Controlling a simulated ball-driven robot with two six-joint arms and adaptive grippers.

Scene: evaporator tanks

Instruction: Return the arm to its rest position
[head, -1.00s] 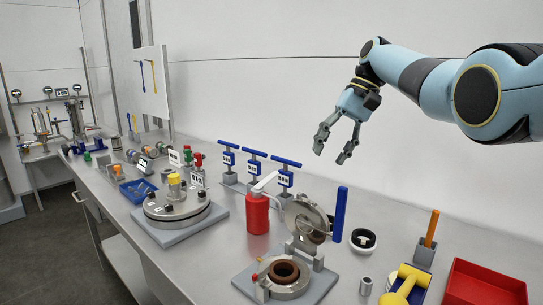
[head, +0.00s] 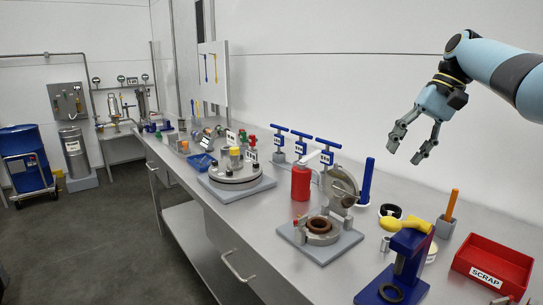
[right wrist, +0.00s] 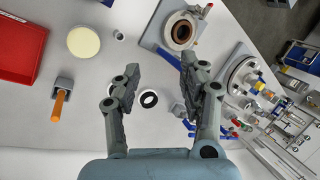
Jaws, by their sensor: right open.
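My right gripper (head: 408,146) is in the upper right of the head view, on a blue arm that comes in from the right edge. Its two fingers are spread and hold nothing. It hangs in the air above the metal bench (head: 335,275), well clear of the things on it. In the right wrist view its fingers (right wrist: 155,95) show apart, with bench things far below, among them a black-and-white ring (right wrist: 149,98) seen between them. My left gripper is in neither view.
Below the right gripper stand a blue upright handle (head: 367,180), an orange-handled tool (head: 451,205), a blue stand (head: 410,255) and a red SCRAP tray (head: 492,262). A red bottle (head: 300,184) and a hinged round-lidded fixture (head: 322,232) stand further left. Open floor (head: 110,235) lies left of the bench.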

